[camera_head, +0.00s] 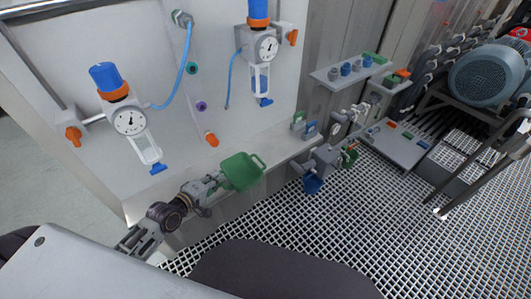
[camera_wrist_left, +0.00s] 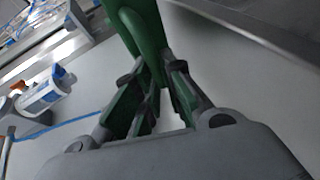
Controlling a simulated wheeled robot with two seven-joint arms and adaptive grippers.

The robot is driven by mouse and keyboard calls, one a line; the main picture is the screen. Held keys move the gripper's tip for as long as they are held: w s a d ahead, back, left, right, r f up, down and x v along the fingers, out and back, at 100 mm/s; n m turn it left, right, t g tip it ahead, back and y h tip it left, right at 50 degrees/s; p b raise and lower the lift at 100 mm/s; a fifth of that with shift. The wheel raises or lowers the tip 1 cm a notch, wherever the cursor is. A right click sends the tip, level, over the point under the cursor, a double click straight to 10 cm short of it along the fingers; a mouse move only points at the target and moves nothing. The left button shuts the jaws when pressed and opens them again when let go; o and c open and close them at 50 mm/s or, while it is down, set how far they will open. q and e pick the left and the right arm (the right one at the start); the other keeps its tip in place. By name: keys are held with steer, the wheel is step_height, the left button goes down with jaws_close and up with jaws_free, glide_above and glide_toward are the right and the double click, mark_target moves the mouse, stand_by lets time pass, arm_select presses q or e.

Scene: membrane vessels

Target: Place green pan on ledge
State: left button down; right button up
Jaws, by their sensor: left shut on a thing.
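The green pan (camera_head: 241,171) is in the head view, at the front edge of the pale ledge (camera_head: 278,138) below the wall panel. My left gripper (camera_head: 218,181) is shut on the pan's left side. In the left wrist view the green pan (camera_wrist_left: 140,28) runs up from between the fingers of my left gripper (camera_wrist_left: 152,88). I cannot tell whether the pan touches the ledge or is held just above it. The right gripper is not in view.
Two gauge units with blue tops (camera_head: 130,121) (camera_head: 264,46) stand out from the panel behind the ledge. Open grating (camera_head: 300,222) lies in front.

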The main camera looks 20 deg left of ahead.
mark_target(236, 156)
arm_select(q)
steer(key=shift+w+r, duration=0.1)
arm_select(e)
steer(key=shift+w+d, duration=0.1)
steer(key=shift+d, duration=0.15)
arm_select(q)
steer(key=shift+w, duration=0.15)
steer(key=shift+w+d, duration=0.25)
steer(key=shift+w, duration=0.65)
steer(key=shift+w+d, duration=0.25)
steer(key=shift+w, duration=0.8)
steer(key=shift+w+d, duration=0.25)
steer(key=shift+w, duration=0.75)
steer(key=shift+w+d, duration=0.3)
steer(key=shift+w, duration=0.75)
steer(key=shift+w+d, duration=0.25)
steer(key=shift+w, duration=0.8)
steer(key=shift+w+d+b, duration=0.25)
steer(key=shift+w+b, duration=0.05)
steer(key=shift+w, duration=0.8)
steer(key=shift+w+d, duration=0.2)
steer(key=shift+w, duration=0.55)
steer(key=shift+w+d, duration=0.15)
steer(key=shift+w, duration=0.55)
steer(key=shift+w+d, duration=0.15)
steer(key=shift+w, duration=0.45)
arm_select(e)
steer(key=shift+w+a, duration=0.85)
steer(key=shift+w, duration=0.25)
